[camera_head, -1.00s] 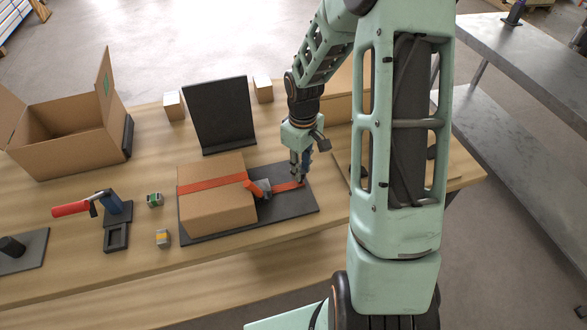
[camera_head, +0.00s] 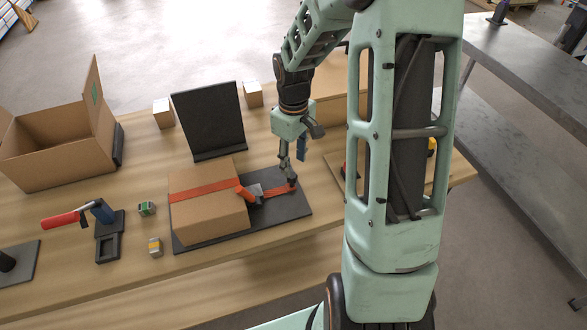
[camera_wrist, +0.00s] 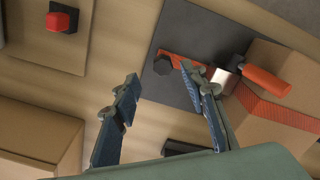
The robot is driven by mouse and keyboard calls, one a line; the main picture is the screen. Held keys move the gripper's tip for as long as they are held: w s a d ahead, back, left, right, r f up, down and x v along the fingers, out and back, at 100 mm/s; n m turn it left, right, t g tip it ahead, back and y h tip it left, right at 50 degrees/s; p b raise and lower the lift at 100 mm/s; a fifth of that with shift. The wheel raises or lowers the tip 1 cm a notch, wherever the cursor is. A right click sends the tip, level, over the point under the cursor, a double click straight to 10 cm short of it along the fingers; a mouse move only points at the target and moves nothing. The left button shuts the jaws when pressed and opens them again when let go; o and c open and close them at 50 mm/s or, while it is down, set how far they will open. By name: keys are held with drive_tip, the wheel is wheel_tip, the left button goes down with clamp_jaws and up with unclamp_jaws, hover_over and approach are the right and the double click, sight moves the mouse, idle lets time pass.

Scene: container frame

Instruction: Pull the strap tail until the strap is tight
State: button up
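The orange strap (camera_head: 205,187) runs over a closed cardboard box (camera_head: 212,219) on a dark plate (camera_head: 277,212). Its buckle (camera_head: 256,194) is grey metal with an orange lever (camera_wrist: 262,80). The orange strap tail (camera_head: 277,191) lies from the buckle towards the right, with a dark knob at its end (camera_wrist: 162,65). My gripper (camera_head: 294,170) is over the tail end.
A black upright panel (camera_head: 210,118) stands behind the box. An open carton (camera_head: 60,155) is at the left. A red-handled tool (camera_head: 62,219) and small blocks (camera_head: 155,246) are left of the box. A red knob on a board (camera_wrist: 62,20) shows in the wrist view.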

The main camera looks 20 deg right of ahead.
wheel_tip(320, 180, up, 7)
idle(0.3)
